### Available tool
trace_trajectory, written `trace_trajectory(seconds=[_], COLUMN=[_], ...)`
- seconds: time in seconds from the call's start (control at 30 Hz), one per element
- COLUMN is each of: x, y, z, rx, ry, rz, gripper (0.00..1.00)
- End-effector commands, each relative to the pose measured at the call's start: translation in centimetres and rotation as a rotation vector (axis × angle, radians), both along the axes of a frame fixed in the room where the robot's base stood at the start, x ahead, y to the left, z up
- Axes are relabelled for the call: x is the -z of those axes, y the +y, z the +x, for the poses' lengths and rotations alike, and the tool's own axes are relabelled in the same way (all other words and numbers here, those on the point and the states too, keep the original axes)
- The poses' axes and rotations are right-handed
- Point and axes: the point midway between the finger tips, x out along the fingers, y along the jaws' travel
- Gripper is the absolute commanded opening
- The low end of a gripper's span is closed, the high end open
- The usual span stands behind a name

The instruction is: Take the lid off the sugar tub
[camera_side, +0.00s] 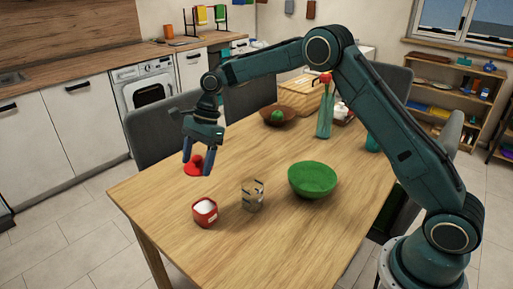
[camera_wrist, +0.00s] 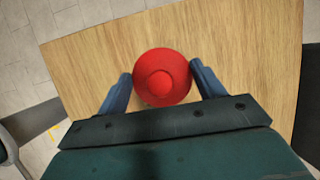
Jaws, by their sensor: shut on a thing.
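The sugar tub (camera_side: 205,218) is a small red container near the front left of the table in the side view. Its top is uncovered and white sugar (camera_side: 205,206) shows inside. The red lid (camera_side: 193,169), round with a knob, is apart from the tub, farther back and to its left. My gripper (camera_side: 197,166) is shut on the lid, with a finger on each side. In the wrist view the lid (camera_wrist: 162,78) is seen from above between my two blue fingers (camera_wrist: 160,88). I cannot tell how far it is above the table. The tub is not visible there.
A clear patterned glass (camera_side: 253,196) stands just right of the tub. A green bowl (camera_side: 312,181) is farther right. A brown bowl (camera_side: 278,118) and a green bottle (camera_side: 325,116) stand toward the back. The table's left middle is bare.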

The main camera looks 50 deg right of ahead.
Motion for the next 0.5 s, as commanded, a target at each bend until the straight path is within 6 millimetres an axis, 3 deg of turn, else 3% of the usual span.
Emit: trace_trajectory(seconds=[0.2, 0.5], x=[-3.9, -5.8], y=[0.0, 0.0], z=[0.1, 0.0], rx=[0.001, 0.000], ry=[-0.004, -0.001], rz=[0.001, 0.000], gripper=[0.47, 0.47])
